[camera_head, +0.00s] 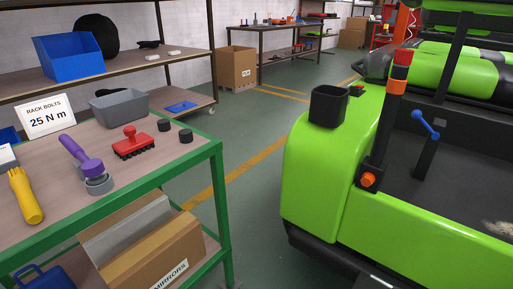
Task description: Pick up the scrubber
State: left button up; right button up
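The scrubber is most likely the red brush (132,142) with a knob on top and dark bristles below. It sits bristles down on the top of the green-framed table (207,146) at the left. A grey bin (119,107) stands just behind it. Two small black round pieces (186,136) lie just to its right. Neither of my grippers shows in this view.
A purple tool (80,153) in a grey ring, a yellow-handled tool (25,196) and a "25 N m" sign (48,116) share the tabletop. A "MIRRORS" box (165,263) is on the shelf below. The green cart (325,180) stands right, with floor between.

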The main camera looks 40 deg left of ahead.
aim_at(127, 146)
jog(key=u, duration=2.15)
